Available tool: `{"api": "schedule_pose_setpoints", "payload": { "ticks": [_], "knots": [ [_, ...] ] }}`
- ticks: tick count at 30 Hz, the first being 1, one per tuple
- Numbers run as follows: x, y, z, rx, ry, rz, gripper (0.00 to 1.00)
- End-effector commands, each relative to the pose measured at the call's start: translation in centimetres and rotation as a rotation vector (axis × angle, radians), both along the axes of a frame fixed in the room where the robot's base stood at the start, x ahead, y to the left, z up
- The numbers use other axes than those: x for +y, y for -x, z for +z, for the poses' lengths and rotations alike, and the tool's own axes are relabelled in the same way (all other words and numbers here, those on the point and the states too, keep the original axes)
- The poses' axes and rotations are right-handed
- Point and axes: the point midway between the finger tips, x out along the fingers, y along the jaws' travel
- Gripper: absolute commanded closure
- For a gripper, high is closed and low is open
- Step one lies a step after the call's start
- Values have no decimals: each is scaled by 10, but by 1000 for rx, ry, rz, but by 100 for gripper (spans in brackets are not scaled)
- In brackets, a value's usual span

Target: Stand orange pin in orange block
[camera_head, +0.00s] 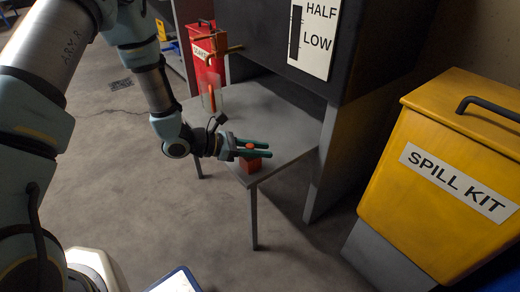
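My gripper (262,149) is over the near corner of the grey table (284,143), its two dark green fingers pointing right. A small orange piece, which looks like the top of the orange pin (249,146), shows between the fingers. The orange block (251,166) sits on the table directly below the fingers. The lower part of the pin is hidden by the near finger, so I cannot tell whether it stands in the block. I also cannot tell whether the fingers press on the pin or only stand around it.
A dark tank with a HALF/LOW gauge (313,38) overhangs the back. A yellow spill kit bin (440,165) stands right. The table's right part is bare.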

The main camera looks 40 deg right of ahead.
Motion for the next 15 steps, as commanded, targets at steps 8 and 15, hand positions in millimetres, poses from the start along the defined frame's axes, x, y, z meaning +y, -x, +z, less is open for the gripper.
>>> {"api": "schedule_pose_setpoints", "payload": {
  "ticks": [8, 15],
  "knots": [
    [10, 1, -24, -8, -54, 2, 39],
    [11, 2, -24, -6, -56, -2, 37]
  ]
}}
